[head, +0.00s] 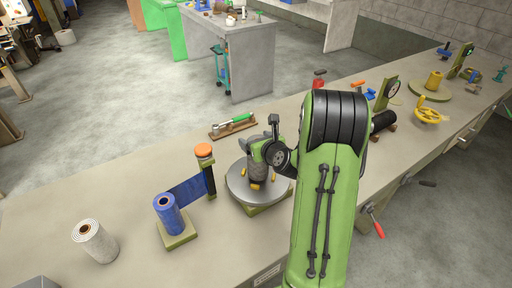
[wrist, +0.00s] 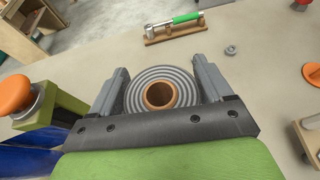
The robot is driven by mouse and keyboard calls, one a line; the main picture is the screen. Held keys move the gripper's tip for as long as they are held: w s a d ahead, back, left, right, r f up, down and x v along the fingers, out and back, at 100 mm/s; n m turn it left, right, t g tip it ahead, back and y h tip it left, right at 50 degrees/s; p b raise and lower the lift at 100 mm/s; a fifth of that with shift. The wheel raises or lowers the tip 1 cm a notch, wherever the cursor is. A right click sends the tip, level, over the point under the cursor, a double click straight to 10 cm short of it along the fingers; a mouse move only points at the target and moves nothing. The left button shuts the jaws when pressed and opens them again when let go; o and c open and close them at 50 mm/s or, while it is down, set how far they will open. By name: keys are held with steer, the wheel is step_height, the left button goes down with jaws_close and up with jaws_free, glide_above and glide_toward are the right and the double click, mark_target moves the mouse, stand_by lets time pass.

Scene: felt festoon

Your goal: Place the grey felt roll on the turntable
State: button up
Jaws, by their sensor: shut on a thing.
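The grey felt roll (wrist: 184,86) stands between my jaws, its ringed top and orange-brown core showing in the wrist view. My gripper (wrist: 159,72) is shut on it, one finger on each side. In the head view the roll (head: 259,171) is upright over the turntable (head: 238,187), a grey disc on a green base. Small yellow pieces show around the roll's foot. I cannot tell whether the roll's underside touches the disc. My arm hides the right part of the turntable, and the roll hides the disc's middle.
Left of the turntable stand a blue roll (head: 168,215) on a green base, an orange-topped post (head: 204,151) with blue felt stretched to it, and a white roll (head: 95,242). A green-handled tool (head: 239,119) lies behind. More fixtures, including a yellow handwheel (head: 428,112), line the bench rightward.

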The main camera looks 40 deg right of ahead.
steer(key=shift+f, duration=0.6)
steer(key=o, duration=1.7)
steer(key=shift+s, duration=0.1)
